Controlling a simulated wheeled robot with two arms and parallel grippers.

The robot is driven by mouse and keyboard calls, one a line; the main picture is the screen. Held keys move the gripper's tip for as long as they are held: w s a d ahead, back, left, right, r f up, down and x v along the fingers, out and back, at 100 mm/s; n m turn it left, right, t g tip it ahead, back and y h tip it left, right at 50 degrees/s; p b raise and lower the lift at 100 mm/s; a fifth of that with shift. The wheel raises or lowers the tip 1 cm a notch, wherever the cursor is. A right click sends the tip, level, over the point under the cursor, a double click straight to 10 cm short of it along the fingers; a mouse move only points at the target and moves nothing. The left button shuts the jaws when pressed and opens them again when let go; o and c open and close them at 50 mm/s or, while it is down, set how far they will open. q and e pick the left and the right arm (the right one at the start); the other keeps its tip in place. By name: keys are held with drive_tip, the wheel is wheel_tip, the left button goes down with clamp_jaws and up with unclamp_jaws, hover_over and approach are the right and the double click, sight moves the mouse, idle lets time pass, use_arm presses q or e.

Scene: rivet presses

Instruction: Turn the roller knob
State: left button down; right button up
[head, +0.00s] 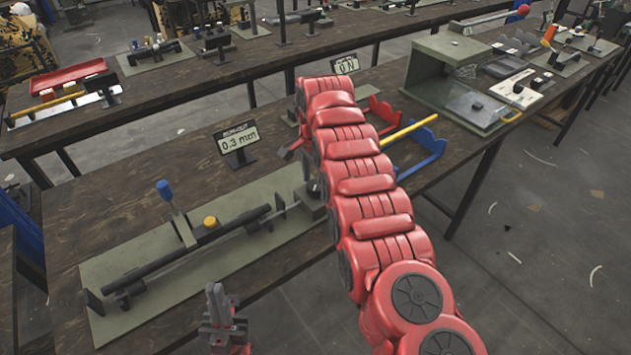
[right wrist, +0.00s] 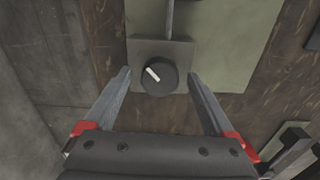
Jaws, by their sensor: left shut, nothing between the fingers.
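The roller knob (right wrist: 162,84) is round and black with a white pointer mark slanting from upper left to lower right. It sits on a grey block (right wrist: 185,50) at the end of a green base plate. My right gripper (right wrist: 160,73) is open, with one finger on each side of the knob; I cannot tell how high above it the tips are. My left gripper (head: 217,293) is shut and empty at the bottom, in front of the bench.
A display reading 0.3 mm (head: 238,139) stands behind the green base plate (head: 128,262), which carries a long bar and a blue-tipped lever (head: 166,195).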

sight(316, 184)
wheel_tip(316, 184, up, 3)
drive_tip(key=shift+w+d+r, duration=0.1)
drive_tip(key=shift+r, duration=0.05)
wheel_tip(316, 184, up, 14)
drive_tip(key=p, duration=1.4)
